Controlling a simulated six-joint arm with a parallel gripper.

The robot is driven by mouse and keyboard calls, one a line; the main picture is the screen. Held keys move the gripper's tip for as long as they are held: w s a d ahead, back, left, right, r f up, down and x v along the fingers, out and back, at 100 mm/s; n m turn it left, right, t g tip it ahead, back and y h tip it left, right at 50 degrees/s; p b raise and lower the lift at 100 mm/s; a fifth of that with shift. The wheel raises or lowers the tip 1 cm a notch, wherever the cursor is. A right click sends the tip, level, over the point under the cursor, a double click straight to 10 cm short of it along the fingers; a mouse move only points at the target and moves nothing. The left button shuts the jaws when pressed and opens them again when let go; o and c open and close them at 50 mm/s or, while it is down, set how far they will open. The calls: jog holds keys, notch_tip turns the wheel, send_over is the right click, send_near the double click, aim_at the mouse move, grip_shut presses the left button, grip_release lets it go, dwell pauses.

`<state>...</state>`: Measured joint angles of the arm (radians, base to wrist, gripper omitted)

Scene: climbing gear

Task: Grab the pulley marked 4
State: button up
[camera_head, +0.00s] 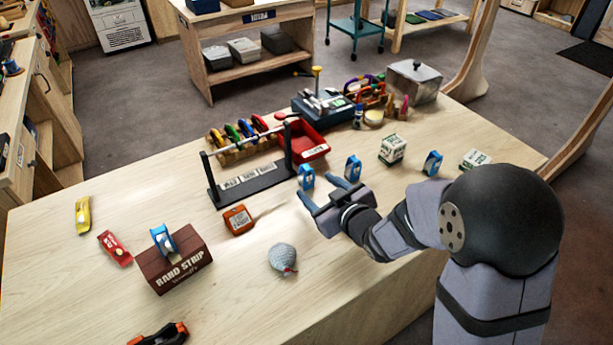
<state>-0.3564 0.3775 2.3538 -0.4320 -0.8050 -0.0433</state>
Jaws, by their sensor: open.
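Several blue pulleys stand on the workbench: one (306,177) just beyond my gripper, one (353,167) a little to its right, and one (433,163) further right. Another blue pulley (163,240) rests on top of a brown box (175,268) at the left. A red pulley-like piece (113,247) and a yellow one (82,215) lie left of that box. Their markings are too small to read, so I cannot tell which is marked 4. My gripper (322,191) is open and empty, its fingers pointing toward the nearest blue pulley. I cannot tell whether they touch it.
A black rack (248,186) with a bar and labels stands left of my gripper. An orange box (238,219) and a grey ball-like item (282,260) lie nearer. White-green boxes (392,149) stand to the right. A red bin (311,147) is behind.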

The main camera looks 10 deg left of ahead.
aim_at(309, 181)
jog(key=shift+p+x, duration=0.85)
jog(key=shift+x, duration=1.7)
jog(key=c, duration=1.2)
